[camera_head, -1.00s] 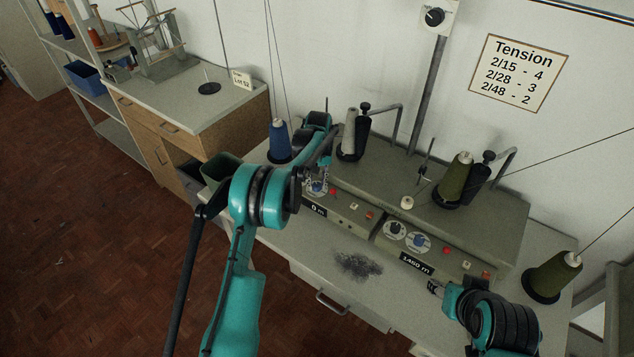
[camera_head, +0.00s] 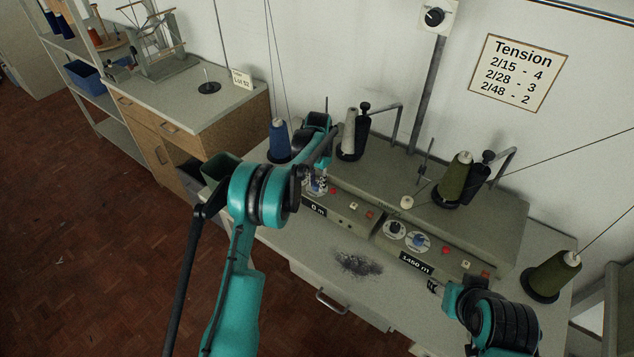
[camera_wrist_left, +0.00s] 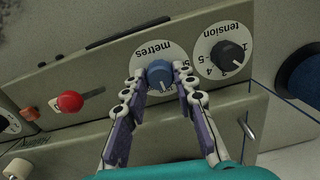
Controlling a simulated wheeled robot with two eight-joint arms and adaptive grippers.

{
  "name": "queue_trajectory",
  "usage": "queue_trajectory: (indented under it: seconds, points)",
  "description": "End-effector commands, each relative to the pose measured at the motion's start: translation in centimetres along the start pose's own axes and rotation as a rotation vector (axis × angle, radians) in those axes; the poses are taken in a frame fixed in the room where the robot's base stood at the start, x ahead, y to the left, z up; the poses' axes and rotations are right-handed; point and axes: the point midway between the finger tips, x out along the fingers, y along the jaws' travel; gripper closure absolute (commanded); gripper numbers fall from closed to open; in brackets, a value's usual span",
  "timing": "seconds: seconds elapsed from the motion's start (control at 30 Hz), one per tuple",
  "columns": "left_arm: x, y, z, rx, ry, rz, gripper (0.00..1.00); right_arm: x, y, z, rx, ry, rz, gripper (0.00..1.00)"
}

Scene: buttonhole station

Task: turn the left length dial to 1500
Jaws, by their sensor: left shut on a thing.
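The left length dial is a blue knob (camera_wrist_left: 160,76) on a white "metres" plate (camera_wrist_left: 149,48), seen upside down in the left wrist view. My left gripper (camera_wrist_left: 160,88) is shut on this knob, one finger on each side. The fingers hide part of the scale, so I cannot read the setting. In the head view my left gripper (camera_head: 316,184) is at the left unit and largely covers the dial. The left display (camera_head: 317,210) reads 0 m. My right gripper (camera_head: 434,286) is low in front of the right unit, its fingers too small to judge.
A black tension knob (camera_wrist_left: 229,54) sits close beside the blue dial, and a red knob (camera_wrist_left: 70,101) stands farther off. The right unit has its own blue dial (camera_head: 419,242) and a display (camera_head: 415,263). A blue cone (camera_head: 279,140) stands behind my left arm. Dark lint (camera_head: 358,263) lies on the tabletop.

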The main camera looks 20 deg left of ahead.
Motion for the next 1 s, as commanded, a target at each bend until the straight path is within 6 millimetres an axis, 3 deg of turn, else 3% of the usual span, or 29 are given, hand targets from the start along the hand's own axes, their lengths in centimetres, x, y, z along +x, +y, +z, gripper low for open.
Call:
queue_trajectory:
  seconds: [0.7,0.73,0.8,1.0]
  points:
    - [0.05,0.04,0.05,0.075,0.000,0.001,1.00,0.00,0.00,0.00,0.000,0.000,0.000,0.52]
    - [0.05,0.04,0.05,0.075,0.000,0.001,0.68,0.00,0.00,0.00,0.000,0.000,0.000,0.52]
    - [0.05,0.04,0.04,0.075,0.000,0.001,0.52,0.00,0.00,0.00,0.000,0.000,0.000,0.52]
    - [0.02,0.02,0.02,0.075,0.001,0.001,0.52,-0.01,0.00,0.00,0.000,0.000,0.000,0.52]
